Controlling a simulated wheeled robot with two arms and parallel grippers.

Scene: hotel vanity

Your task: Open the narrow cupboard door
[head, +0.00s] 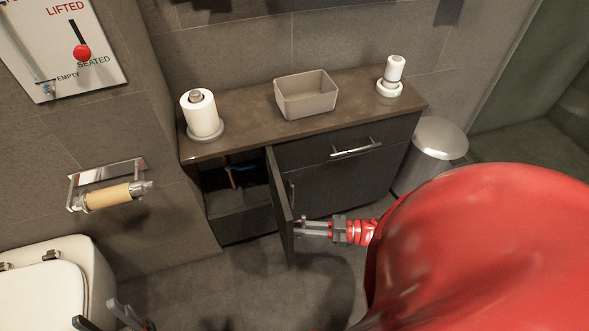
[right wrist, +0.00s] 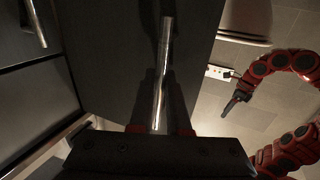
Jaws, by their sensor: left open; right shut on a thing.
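The narrow cupboard door (head: 280,212) is dark grey and stands swung well out from the vanity, seen nearly edge-on. The dark interior (head: 240,190) shows to its left. My right gripper (head: 302,228) is at the door's outer face, shut on its upright metal handle. In the right wrist view the handle (right wrist: 163,70) runs up from between the jaws along the door panel (right wrist: 115,60). My left gripper (head: 106,318) is open and empty at the bottom left, low beside the toilet, apart from the door. My red arm hides part of the floor at right.
A wide drawer front (head: 325,155) is shut. The toilet (head: 50,285) is at left, a metal bin (head: 435,150) at right. Floor before the cupboard is clear.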

